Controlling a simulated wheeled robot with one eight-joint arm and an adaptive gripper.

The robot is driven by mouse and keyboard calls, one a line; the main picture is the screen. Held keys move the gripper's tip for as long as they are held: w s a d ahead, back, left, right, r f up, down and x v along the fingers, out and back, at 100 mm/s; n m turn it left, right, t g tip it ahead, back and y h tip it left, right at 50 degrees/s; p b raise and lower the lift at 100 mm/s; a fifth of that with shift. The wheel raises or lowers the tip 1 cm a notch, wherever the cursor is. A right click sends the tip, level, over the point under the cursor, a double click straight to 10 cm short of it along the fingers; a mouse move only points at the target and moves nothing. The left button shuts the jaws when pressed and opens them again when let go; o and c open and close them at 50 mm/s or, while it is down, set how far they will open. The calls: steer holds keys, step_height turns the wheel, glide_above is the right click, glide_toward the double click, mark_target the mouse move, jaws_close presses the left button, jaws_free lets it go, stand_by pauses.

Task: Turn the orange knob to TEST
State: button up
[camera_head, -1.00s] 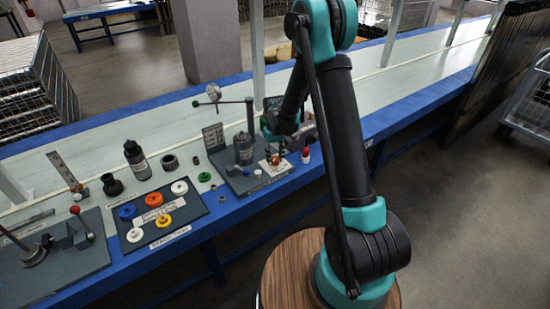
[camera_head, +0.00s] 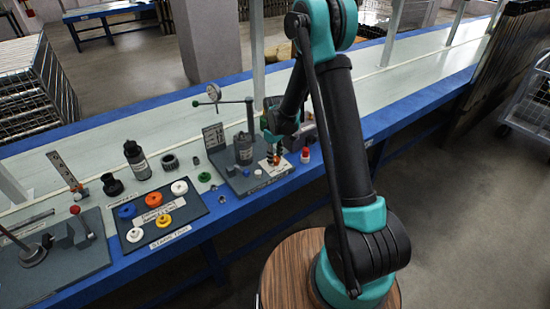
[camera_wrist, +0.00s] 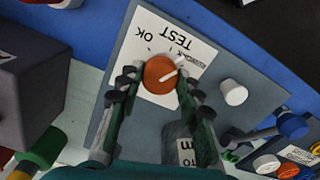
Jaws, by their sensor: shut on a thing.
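The orange knob (camera_wrist: 158,74) sits on a white label plate (camera_wrist: 150,47) on a grey base. It carries a white pointer line, slanting up and right toward a small, hard-to-read word. The label, upside down in the wrist view, also bears TEST above the knob and OK at upper left. My gripper (camera_wrist: 160,78) is shut on the knob, one finger on its left and one on its right. In the head view my gripper (camera_head: 275,152) is down at the white plate (camera_head: 284,166), and the knob is partly hidden behind it.
A white button (camera_wrist: 233,92) stands right of the knob. A grey cylinder with a green lever (camera_head: 243,148) stands left of my gripper, and a red-capped bottle (camera_head: 305,156) on its right. A dark tray (camera_head: 192,216) with coloured rings lies further left.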

mark_target(275, 159)
steer(key=n, duration=0.5)
steer(key=shift+n, duration=0.3)
stand_by(0.5)
steer(key=o, duration=1.2)
steer(key=shift+c, duration=0.2)
steer(key=shift+r, duration=0.1)
step_height(275, 159, up, 12)
steer(key=s+d+r+m+t, duration=0.2)
steer(key=s+d+r+m, duration=0.2)
steer(key=s+d+m, duration=0.5)
steer(key=s+d+f+m+t, duration=0.1)
steer(key=s+d+m, duration=0.2)
steer(key=s, duration=0.6)
steer(key=s+d+f+m+t, duration=0.1)
steer(key=s+d+m, duration=0.2)
steer(key=s, duration=0.6)
steer(key=shift+s+d+f, duration=0.25)
steer(key=shift+d+f, duration=0.1)
steer(key=shift+d, duration=0.45)
